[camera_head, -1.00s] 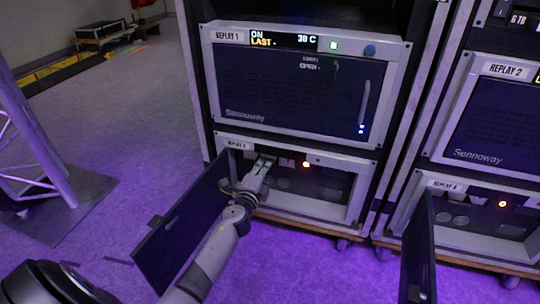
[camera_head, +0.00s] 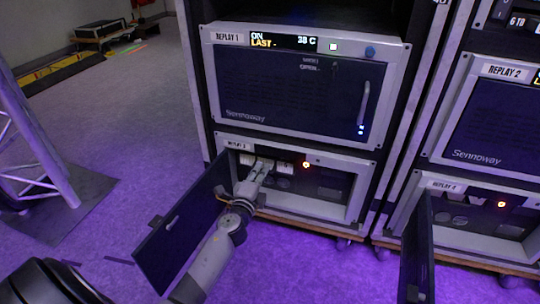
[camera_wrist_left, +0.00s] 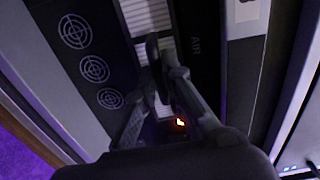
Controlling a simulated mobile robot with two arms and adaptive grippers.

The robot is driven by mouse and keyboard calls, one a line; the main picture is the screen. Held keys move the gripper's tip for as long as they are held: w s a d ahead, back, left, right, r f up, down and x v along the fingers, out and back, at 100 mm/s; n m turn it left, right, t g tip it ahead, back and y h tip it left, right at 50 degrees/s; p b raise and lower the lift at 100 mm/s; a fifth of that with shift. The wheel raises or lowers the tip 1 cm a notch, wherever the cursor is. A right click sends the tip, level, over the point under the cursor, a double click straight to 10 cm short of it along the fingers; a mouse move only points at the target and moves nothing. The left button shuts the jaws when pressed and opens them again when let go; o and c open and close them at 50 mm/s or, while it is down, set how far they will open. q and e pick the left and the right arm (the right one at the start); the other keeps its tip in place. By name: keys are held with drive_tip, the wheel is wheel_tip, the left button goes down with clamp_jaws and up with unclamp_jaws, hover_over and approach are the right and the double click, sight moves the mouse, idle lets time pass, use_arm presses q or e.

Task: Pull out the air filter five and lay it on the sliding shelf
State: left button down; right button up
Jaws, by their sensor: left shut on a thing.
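The open unit labelled Replay 3 (camera_head: 295,212) sits low in the left rack. My left gripper (camera_head: 264,165) reaches into its upper left part. Pale blocks show beside the fingers there. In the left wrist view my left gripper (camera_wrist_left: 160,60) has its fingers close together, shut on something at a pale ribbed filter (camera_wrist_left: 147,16). The fingers hide the held part, and I cannot read a number five on it. A dark strip marked AIR (camera_wrist_left: 195,45) runs beside it. The sliding shelf cannot be made out. My right gripper is not in view.
The unit's open door (camera_head: 180,230) stands left of my forearm, close to it. An orange light (camera_head: 306,165) glows inside the unit. The Replay 1 unit (camera_head: 300,95) is above, closed. Another open door (camera_head: 418,250) stands at the right. A truss foot (camera_head: 50,200) is at the left.

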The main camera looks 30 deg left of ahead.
use_arm(q)
drive_tip(key=shift+v, duration=2.25)
drive_tip(key=shift+r, duration=0.15)
